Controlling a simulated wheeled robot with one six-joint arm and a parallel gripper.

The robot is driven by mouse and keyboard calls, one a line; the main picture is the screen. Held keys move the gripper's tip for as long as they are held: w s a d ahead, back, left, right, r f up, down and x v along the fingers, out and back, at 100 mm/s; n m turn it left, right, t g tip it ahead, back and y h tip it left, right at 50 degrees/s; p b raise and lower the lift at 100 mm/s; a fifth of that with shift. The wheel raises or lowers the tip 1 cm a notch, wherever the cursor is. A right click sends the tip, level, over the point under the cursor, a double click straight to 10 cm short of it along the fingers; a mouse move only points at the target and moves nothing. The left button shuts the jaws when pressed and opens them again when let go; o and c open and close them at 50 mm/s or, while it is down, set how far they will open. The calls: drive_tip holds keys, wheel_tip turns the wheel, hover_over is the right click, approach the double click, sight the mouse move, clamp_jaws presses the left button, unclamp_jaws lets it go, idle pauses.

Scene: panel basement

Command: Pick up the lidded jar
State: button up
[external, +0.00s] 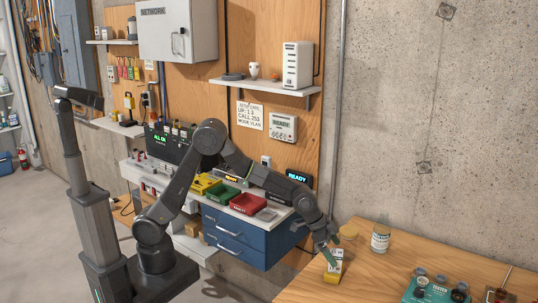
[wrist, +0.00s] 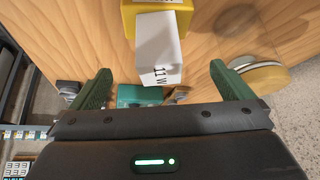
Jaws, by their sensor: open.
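A pale jar (external: 380,238) with a label and a grey top stands upright on the wooden table, near the concrete wall in the external view. I cannot make it out surely in the wrist view. My gripper (external: 333,250) is to its left and lower in the picture, pointing down at a white labelled box (external: 336,268) on a yellow block (external: 332,277). In the wrist view the gripper (wrist: 158,84) is open, with the white box (wrist: 160,58) beyond the fingertips and the yellow block (wrist: 128,22) behind it. Nothing is held.
A teal tester (external: 428,290) is at front right. Bare tabletop (external: 375,275) lies between. A blue drawer cabinet (external: 235,235) stands left.

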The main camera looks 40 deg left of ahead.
sight(349, 230)
drive_tip(key=shift+c, duration=0.8)
drive_tip(key=w+a+r+n+t+y+p, duration=0.1)
drive_tip(key=w+a+r+n+y+p, duration=0.15)
drive_tip(key=w+r+n, duration=0.6)
drive_tip(key=shift+m+y, duration=0.55)
drive_tip(key=w+f, duration=0.1)
drive_tip(key=f, duration=0.1)
drive_tip(key=w+d+f, duration=0.1)
drive_tip(key=f, duration=0.1)
drive_tip(key=w+f, duration=0.2)
drive_tip(key=shift+w+d, duration=0.1)
drive_tip(key=shift+d, duration=0.2)
drive_tip(key=shift+p+x, duration=1.05)
drive_tip(key=shift+x, duration=1.65)
drive_tip(key=shift+c, duration=0.2)
drive_tip(key=shift+d, duration=0.1)
drive_tip(key=c, duration=1.5)
